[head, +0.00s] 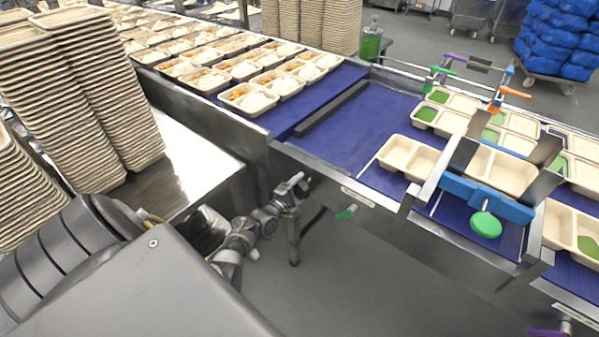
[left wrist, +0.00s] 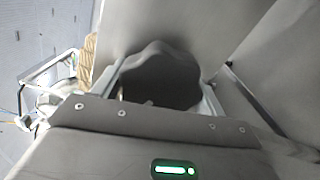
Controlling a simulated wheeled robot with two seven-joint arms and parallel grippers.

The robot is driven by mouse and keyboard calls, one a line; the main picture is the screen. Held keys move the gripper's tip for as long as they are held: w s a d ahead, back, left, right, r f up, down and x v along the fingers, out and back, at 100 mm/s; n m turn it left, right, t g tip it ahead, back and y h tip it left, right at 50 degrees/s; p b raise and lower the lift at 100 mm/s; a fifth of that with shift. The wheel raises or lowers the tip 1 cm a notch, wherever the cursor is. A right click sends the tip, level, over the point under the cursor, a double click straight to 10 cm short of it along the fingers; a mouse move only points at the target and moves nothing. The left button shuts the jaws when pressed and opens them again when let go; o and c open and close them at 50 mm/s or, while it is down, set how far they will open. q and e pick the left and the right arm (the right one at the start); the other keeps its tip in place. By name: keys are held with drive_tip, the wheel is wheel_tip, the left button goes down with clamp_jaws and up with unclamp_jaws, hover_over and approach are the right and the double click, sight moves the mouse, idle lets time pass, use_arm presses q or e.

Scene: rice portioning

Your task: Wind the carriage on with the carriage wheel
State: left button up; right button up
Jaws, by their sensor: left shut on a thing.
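My left gripper (head: 292,187) is at the near side wall of the conveyor, below the belt edge. In the left wrist view a dark grey wheel with a lobed rim (left wrist: 160,78) sits between the fingers; I take it for the carriage wheel. The gripper is shut on it. The wheel is too small and covered to make out in the head view. A blue block with a green round knob (head: 486,224) and dark slanted plates stands across the belt at right; I cannot tell whether it is the carriage. My right gripper is not in view.
Pale trays with green food (head: 427,114) stand on the blue belt (head: 345,135) at right. Filled trays (head: 248,97) stand in rows at back left. Tall tray stacks (head: 105,90) rise at left.

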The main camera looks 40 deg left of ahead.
use_arm(q)
drive_tip(key=shift+n+p, duration=0.45)
drive_tip(key=shift+n, duration=1.45)
drive_tip(key=shift+f, duration=0.1)
drive_tip(key=o, duration=1)
drive_tip(key=shift+s, duration=0.1)
drive_tip(key=s+p, duration=0.1)
drive_tip(key=s, duration=0.9)
drive_tip(key=shift+s+d, duration=0.15)
drive_tip(key=shift+s, duration=0.15)
